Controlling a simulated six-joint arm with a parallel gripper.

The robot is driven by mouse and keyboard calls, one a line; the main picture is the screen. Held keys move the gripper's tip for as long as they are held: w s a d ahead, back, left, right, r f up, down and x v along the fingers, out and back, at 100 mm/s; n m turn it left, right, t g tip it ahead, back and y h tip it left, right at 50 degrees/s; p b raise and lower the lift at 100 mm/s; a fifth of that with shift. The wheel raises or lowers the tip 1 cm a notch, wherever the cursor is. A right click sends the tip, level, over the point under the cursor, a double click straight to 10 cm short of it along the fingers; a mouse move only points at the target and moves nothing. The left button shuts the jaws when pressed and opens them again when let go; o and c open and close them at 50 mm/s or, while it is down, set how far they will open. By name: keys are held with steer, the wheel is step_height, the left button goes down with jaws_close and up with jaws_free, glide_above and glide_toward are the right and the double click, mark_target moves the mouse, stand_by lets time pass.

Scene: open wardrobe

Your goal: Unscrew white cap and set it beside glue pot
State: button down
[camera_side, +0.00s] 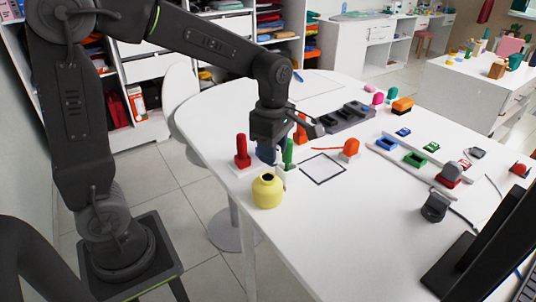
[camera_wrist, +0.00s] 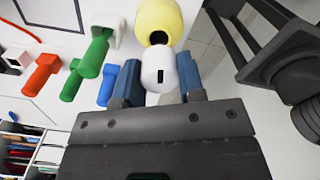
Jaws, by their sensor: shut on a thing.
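The yellow glue pot (camera_side: 267,192) stands upright near the table's left edge, its dark round mouth open. It also shows at the top of the wrist view (camera_wrist: 160,16). My gripper (camera_wrist: 158,82) is shut on the white cap (camera_wrist: 158,70), which sits between the two blue fingers and has a dark slot in its face. The cap is off the pot and close beside its mouth in the wrist view. In the side view my gripper (camera_side: 268,153) is just behind the pot, and I cannot make out the cap clearly there.
A green peg (camera_side: 288,151) stands close beside my gripper, with a red peg (camera_side: 242,150) to the left and an orange one (camera_side: 301,128) behind. A black square outline (camera_side: 322,168) lies on bare white table (camera_side: 320,225). A dark tray (camera_side: 346,117) is farther back.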

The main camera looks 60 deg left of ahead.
steer(key=shift+s+d+f+n, duration=0.1)
steer(key=shift+d+f+n, duration=0.85)
steer(key=shift+f, duration=1)
steer(key=shift+w+d+f+n, duration=0.1)
steer(key=shift+d+f+n, duration=0.55)
steer(key=shift+d+f, duration=0.95)
steer(key=shift+s+d+f+n, duration=0.1)
steer(key=shift+d+f+n, duration=0.65)
steer(key=shift+f, duration=1.55)
steer(key=shift+a, duration=0.1)
steer(key=shift+c, duration=2.2)
jaws_free()
step_height(320, 180, up, 8)
